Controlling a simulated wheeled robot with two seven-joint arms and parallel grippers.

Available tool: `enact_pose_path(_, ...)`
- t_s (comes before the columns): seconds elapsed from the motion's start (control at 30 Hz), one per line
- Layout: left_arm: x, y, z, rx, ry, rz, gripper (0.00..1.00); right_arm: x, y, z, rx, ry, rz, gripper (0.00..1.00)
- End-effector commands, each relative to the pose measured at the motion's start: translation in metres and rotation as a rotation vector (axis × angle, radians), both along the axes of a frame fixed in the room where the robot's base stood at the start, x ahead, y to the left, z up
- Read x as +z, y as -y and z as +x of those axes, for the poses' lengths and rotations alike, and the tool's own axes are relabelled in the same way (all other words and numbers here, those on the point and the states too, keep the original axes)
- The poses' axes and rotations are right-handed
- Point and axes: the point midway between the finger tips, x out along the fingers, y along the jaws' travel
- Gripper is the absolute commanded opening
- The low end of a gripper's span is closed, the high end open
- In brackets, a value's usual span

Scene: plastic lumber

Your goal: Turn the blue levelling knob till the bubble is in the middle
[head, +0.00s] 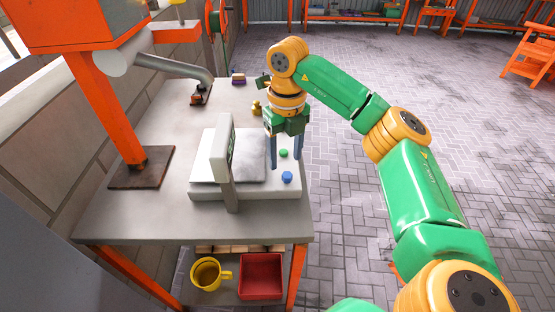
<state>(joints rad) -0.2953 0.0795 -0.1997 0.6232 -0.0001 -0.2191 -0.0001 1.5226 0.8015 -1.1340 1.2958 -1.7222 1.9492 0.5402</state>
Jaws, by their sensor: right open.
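The blue levelling knob (287,177) sits on the front right corner of a pale bench scale (250,189). A green knob (283,153) sits just behind it. My right gripper (286,163) points down over the right side of the scale. Its two blue-grey fingers are apart, with the green knob showing between them and the blue knob just nearer the camera. I cannot tell whether the fingers touch anything. No bubble can be made out. My left gripper is out of view.
The scale's display (221,150) stands on a post at its front. Small brass weights (256,108) lie behind the scale. An orange column (112,115) stands on the table's left. A yellow mug (207,274) and red bin (262,276) sit on the lower shelf.

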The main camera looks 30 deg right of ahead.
Motion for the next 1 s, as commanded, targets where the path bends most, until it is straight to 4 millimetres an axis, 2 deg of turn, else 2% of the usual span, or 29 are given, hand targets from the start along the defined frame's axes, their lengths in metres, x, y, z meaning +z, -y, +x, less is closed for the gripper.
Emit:
enact_pose_path(0.1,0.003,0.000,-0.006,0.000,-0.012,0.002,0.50,-0.024,0.000,-0.001,0.001,-0.004,-0.001,0.62)
enact_pose_path(0.2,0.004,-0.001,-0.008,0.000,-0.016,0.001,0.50,-0.038,0.000,-0.001,0.002,-0.003,0.001,0.62)
enact_pose_path(0.3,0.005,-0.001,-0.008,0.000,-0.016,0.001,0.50,-0.045,0.000,0.000,0.002,0.000,0.001,0.62)
enact_pose_path(0.5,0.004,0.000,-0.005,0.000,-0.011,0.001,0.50,-0.047,-0.001,0.000,0.003,0.001,0.002,0.62)
enact_pose_path(0.57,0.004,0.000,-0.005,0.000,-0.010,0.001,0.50,-0.047,-0.001,0.000,0.003,0.001,0.002,0.48)
enact_pose_path(0.73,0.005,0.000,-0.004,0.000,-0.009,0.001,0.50,-0.046,-0.001,0.000,0.003,0.001,0.002,0.03)
enact_pose_path(0.77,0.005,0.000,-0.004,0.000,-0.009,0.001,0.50,-0.046,-0.001,0.000,0.003,0.001,0.002,0.00)
enact_pose_path(1.0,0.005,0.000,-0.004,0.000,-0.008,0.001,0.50,-0.046,-0.001,0.000,0.012,0.001,0.002,0.00)
